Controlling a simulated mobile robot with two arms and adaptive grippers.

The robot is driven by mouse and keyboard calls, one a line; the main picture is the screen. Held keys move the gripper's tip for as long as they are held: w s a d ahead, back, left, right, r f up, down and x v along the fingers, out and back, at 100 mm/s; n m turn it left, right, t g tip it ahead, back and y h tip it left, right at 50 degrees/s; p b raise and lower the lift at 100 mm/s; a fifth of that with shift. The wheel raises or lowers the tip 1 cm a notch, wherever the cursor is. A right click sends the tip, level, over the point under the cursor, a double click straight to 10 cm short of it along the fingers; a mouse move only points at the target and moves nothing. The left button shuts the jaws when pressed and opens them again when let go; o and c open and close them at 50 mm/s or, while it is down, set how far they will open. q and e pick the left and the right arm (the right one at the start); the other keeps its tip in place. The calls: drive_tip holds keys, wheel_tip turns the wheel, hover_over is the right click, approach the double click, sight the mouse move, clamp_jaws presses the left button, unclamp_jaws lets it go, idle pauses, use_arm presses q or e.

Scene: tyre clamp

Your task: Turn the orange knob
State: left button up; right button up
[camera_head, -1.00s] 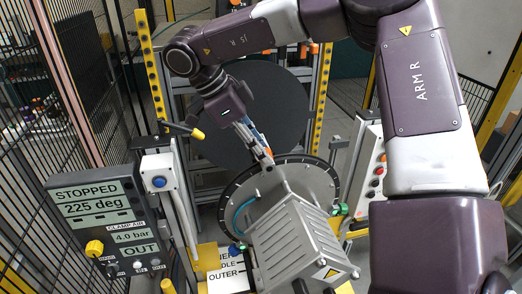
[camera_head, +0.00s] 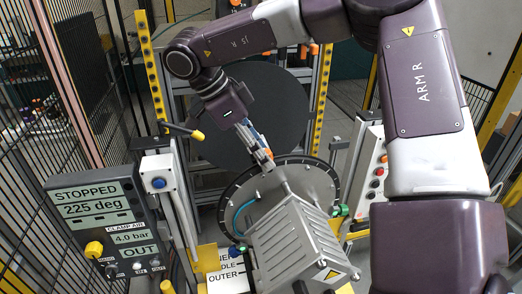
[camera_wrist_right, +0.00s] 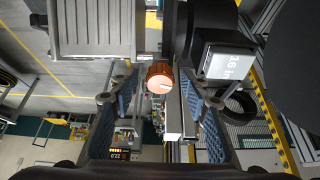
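The orange knob (camera_wrist_right: 159,78) shows in the right wrist view, just above the middle, with a pale round face. My right gripper (camera_wrist_right: 160,100) is open, its two blue-padded fingers standing apart to the left and right of the knob's line. I cannot tell how deep the knob lies between them, and no contact shows. In the head view my right gripper (camera_head: 258,143) points down to the right, above the round plate and the grey ribbed box. My left gripper is not in view.
The grey round plate (camera_head: 318,180) and grey ribbed box (camera_head: 290,240) lie close below the gripper. A panel (camera_head: 75,200) reading STOPPED, 225 deg, with a yellow knob (camera_head: 94,248), stands at left.

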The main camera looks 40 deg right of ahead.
drive_tip(key=shift+r, duration=0.1)
drive_tip(key=v, duration=0.7)
drive_tip(key=shift+r, duration=0.15)
drive_tip(key=shift+w+a, duration=0.1)
drive_tip(key=shift+a, duration=0.05)
idle(0.5)
